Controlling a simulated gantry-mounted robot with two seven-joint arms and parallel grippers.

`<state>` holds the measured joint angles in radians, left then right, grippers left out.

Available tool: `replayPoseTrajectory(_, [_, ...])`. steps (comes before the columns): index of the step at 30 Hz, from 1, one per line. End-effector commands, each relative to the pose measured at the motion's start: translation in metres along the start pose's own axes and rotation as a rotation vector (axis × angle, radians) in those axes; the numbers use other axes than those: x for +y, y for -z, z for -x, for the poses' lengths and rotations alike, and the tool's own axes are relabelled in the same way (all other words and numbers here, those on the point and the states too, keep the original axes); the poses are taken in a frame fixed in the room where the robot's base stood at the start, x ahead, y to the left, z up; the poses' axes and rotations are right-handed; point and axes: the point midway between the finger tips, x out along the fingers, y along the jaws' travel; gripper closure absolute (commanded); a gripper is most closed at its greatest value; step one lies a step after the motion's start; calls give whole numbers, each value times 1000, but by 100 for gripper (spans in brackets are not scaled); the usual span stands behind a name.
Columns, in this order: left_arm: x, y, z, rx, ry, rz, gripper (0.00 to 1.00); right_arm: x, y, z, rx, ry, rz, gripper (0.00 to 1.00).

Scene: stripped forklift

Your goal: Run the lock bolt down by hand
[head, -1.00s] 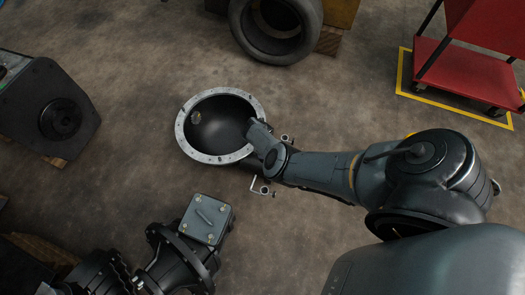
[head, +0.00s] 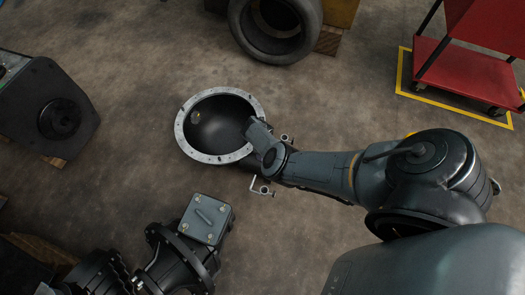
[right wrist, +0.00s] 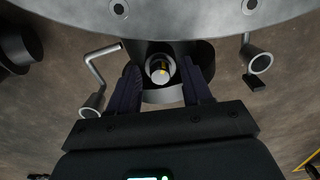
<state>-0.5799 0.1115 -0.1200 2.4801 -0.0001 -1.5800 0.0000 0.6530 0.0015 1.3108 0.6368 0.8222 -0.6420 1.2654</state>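The lock bolt (right wrist: 160,68) shows in the right wrist view as a short pale round piece with a yellowish mark, in a dark recess below a grey flange. My right gripper (right wrist: 161,72) has its two dark fingers on either side of it, with a narrow dark gap visible at each side, so the fingers look open around it. The bolt's lower part is hidden. In the head view my right arm's wrist covers the bolt at the right rim of the round flanged housing (head: 181,140). My left gripper is not in view.
A bent crank-like rod (right wrist: 92,65) and a short tube (right wrist: 260,63) flank the fingers in the right wrist view. In the head view, a dark unit with a square grey cover (head: 207,219) lies at the lower left. A red cart (head: 450,70) stands upper right.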

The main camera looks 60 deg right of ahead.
Motion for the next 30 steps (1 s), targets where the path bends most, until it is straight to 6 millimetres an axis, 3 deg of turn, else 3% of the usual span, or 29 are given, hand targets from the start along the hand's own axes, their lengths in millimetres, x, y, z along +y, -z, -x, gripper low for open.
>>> replayPoseTrajectory(8, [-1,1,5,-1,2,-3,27,0,0,6,0,0,0,51])
replayPoseTrajectory(24, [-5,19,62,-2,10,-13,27,0,0,87,-1,0,-1,51])
replayPoseTrajectory(30, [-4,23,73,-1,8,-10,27,0,0,104,0,0,-1,51])
